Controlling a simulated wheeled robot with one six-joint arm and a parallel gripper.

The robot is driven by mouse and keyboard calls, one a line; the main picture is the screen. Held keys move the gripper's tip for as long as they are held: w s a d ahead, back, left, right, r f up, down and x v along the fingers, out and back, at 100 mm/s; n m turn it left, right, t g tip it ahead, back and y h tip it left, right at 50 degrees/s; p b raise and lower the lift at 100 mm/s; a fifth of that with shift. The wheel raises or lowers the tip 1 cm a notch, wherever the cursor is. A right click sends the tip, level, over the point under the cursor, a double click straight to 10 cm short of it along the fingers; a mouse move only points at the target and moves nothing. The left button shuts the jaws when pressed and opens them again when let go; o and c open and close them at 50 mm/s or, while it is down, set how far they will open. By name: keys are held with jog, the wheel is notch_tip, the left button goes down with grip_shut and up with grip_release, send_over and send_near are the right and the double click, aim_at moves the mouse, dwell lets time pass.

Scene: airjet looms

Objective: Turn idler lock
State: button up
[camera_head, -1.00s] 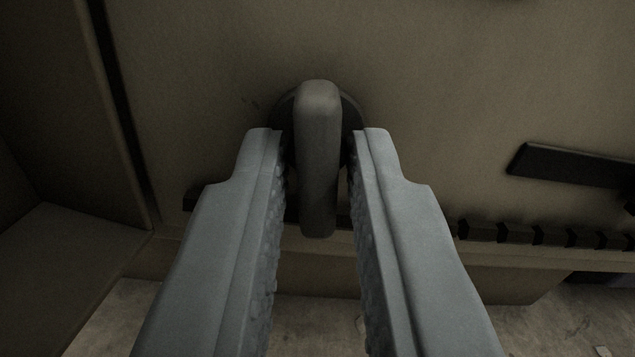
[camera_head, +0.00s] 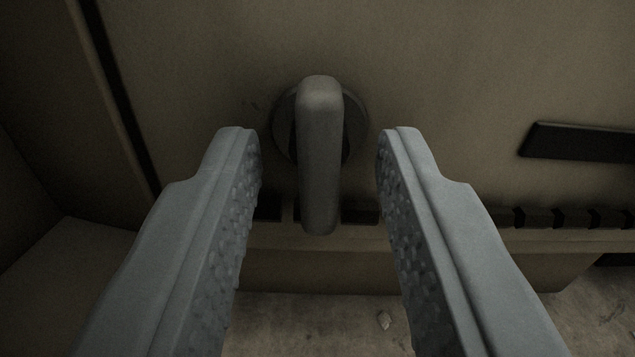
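The idler lock (camera_head: 319,160) is a grey elongated handle on a round dark base, mounted on the beige panel. Its long axis stands nearly vertical in the picture. My gripper (camera_head: 319,145) is open, with one finger on each side of the handle. There is a clear gap between each fingertip and the handle, so neither finger touches it. The lower part of the round base is partly hidden behind the handle.
A beige panel (camera_head: 440,60) fills the background. A dark flat bar (camera_head: 580,143) sticks out at the right. A row of dark blocks (camera_head: 545,217) runs along the panel's lower edge. A side wall (camera_head: 50,100) stands at the left. Concrete floor (camera_head: 320,325) shows below.

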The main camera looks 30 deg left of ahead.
jog(key=shift+s, duration=0.1)
jog(key=v, duration=1.7)
jog(key=shift+d, duration=0.1)
